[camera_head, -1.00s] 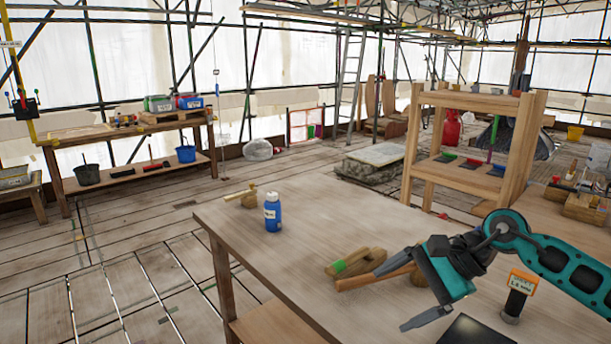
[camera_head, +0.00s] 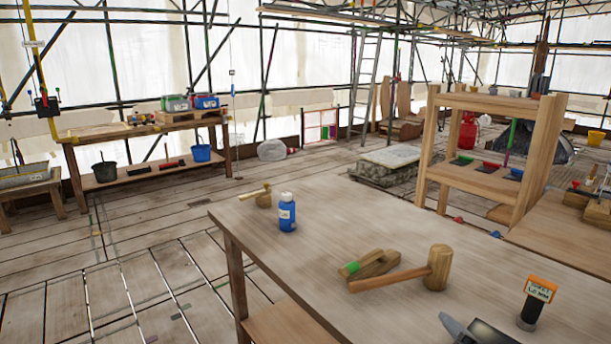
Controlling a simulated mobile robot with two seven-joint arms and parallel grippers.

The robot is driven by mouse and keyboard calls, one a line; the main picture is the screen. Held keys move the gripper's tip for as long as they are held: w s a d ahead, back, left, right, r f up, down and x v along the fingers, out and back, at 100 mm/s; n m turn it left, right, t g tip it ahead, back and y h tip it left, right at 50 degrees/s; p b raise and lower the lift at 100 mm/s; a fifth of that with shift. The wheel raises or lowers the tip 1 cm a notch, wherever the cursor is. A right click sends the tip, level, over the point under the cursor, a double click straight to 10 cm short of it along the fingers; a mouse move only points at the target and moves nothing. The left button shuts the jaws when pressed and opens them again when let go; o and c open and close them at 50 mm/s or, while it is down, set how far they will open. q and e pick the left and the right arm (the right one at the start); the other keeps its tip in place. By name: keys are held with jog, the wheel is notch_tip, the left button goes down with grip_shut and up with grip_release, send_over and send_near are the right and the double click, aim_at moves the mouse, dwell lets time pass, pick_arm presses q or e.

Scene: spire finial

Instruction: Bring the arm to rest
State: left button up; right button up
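Neither of my grippers shows in the head view, and no part of my arms is in sight. On the wooden table (camera_head: 330,225) lies a wooden mallet (camera_head: 437,268) with its handle pointing left. Beside the handle is a wooden block with a green patch (camera_head: 372,263). A blue bottle with a white cap (camera_head: 287,213) stands near the table's far left edge, with a small wooden tool (camera_head: 262,196) just behind it. A dark post with an orange label (camera_head: 536,300) stands at the right. A dark flat object (camera_head: 482,333) is cut off by the bottom edge.
A wooden shelf frame (camera_head: 482,105) stands behind the table at the right. A workbench (camera_head: 150,133) with crates, buckets and tools stands at the back left. A ladder (camera_head: 364,85) and scaffold poles line the back. The plank floor (camera_head: 150,235) at the left is open.

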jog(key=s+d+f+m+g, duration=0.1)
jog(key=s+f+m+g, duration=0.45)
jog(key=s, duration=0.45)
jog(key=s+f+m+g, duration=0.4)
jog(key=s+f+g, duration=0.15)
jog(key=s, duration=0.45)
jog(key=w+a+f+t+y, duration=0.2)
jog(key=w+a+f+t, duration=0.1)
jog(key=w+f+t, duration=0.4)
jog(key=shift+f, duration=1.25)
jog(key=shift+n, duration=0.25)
